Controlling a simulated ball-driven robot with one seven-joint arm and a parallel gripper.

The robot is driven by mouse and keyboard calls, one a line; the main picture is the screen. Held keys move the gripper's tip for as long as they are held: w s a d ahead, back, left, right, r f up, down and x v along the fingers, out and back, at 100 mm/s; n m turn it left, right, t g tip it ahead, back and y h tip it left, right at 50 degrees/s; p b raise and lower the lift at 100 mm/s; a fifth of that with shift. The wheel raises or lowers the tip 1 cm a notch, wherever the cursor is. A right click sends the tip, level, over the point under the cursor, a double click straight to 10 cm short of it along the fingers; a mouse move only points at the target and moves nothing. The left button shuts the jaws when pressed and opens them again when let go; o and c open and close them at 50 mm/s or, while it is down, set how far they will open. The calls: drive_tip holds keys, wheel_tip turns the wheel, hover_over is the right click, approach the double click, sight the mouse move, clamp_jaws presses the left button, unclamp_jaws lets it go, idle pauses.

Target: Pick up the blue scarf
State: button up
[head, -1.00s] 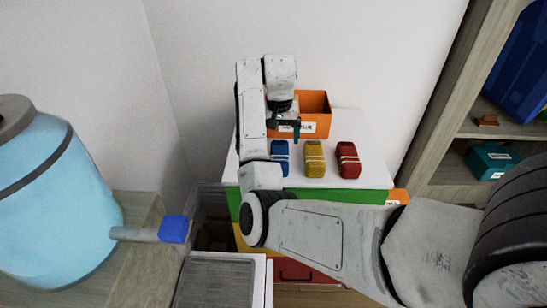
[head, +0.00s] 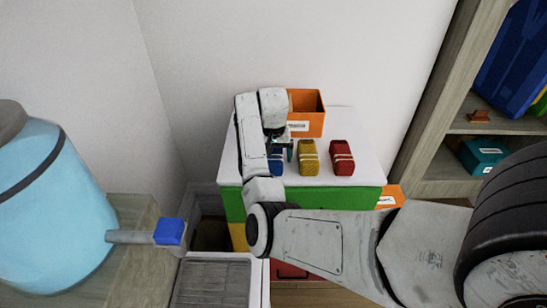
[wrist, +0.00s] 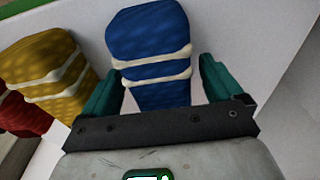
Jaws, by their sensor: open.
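The blue scarf (head: 276,162) is a folded bundle with pale bands, lying on the white cabinet top at the left of a row of three. In the wrist view the blue scarf (wrist: 150,50) lies between and beyond the two teal fingers of my gripper (wrist: 160,85). My gripper (head: 281,150) is open and over the near part of the scarf, with a finger on each side. I cannot tell whether the fingers touch it. My arm hides part of the scarf in the head view.
A yellow scarf (head: 308,157) and a red scarf (head: 342,157) lie to the right on the cabinet top (head: 365,170). An orange bin (head: 310,112) stands behind them. A light blue dispenser (head: 50,210) is at left, a wooden shelf (head: 440,150) at right.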

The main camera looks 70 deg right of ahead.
drive_tip(key=shift+c, duration=0.4)
drive_tip(key=c, duration=1)
drive_tip(key=shift+r, duration=0.1)
